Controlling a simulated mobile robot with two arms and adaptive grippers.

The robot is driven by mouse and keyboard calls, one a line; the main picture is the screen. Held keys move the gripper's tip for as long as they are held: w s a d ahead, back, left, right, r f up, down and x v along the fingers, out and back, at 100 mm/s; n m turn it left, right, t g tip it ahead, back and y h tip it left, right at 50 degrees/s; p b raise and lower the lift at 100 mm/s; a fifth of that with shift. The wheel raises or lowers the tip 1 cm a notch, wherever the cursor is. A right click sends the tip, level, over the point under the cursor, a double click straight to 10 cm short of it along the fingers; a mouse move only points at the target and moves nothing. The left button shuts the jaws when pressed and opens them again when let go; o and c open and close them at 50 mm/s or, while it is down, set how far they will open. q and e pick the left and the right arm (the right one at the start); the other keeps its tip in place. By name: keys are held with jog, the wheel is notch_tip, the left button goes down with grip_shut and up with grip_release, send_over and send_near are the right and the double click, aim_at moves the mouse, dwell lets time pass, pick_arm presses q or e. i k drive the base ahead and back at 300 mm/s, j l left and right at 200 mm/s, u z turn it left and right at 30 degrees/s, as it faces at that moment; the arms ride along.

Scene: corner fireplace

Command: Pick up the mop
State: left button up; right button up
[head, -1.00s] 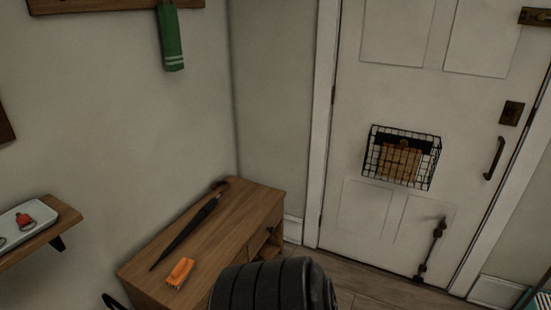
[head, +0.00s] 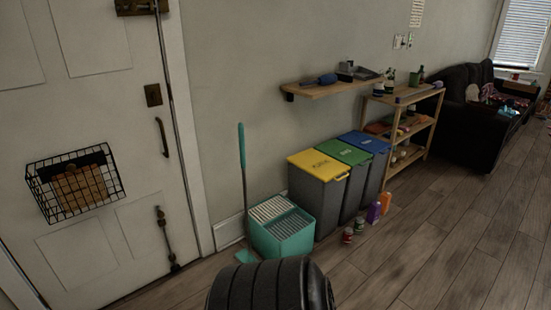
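The mop (head: 242,150) shows in the head view as a thin upright stick with a teal grip. It stands near the wall, between the white door and the teal bucket (head: 293,239). A small teal piece (head: 245,257) lies at the floor below the stick, beside the bucket; it looks like the mop's foot, but I cannot tell for sure. The bucket has a light ribbed top. Neither of my grippers is in view. A dark ribbed part of mine covers the bottom middle of the view and hides some floor.
Grey bins with yellow (head: 318,166), green and blue lids stand right of the bucket. Small bottles (head: 374,211) and cans sit on the floor before them. A wall shelf (head: 330,89) hangs above. A wooden rack and dark sofa (head: 470,125) stand beyond. The floor at right is clear.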

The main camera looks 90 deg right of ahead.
aim_at(246, 256)
jog(key=z, duration=2.55)
jog(key=i+j+u, duration=0.15)
jog(key=i, duration=0.55)
